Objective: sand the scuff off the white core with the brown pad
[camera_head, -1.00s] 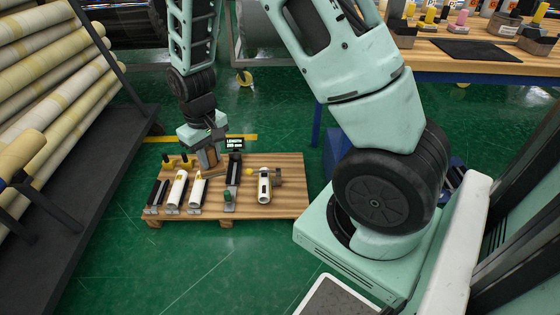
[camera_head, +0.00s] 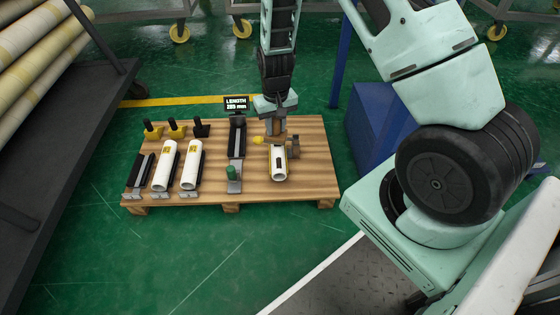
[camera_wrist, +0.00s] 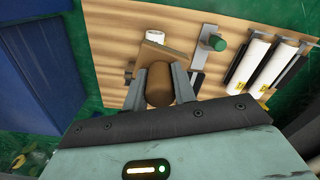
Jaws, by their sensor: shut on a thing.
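My gripper (camera_head: 278,122) is above the right part of the wooden pallet, over the far end of the white core (camera_head: 280,166). In the wrist view my gripper (camera_wrist: 160,88) is shut on the brown pad (camera_wrist: 158,90) by its rounded handle. The pad's flat part faces the pallet and hides most of the core, whose white end (camera_wrist: 155,36) shows past it. The core lies on the pallet beside a holder with a yellow knob (camera_head: 258,140). A dark mark shows on its upper side. Whether the pad touches the core I cannot tell.
A blue box (camera_head: 385,125) stands to the right.

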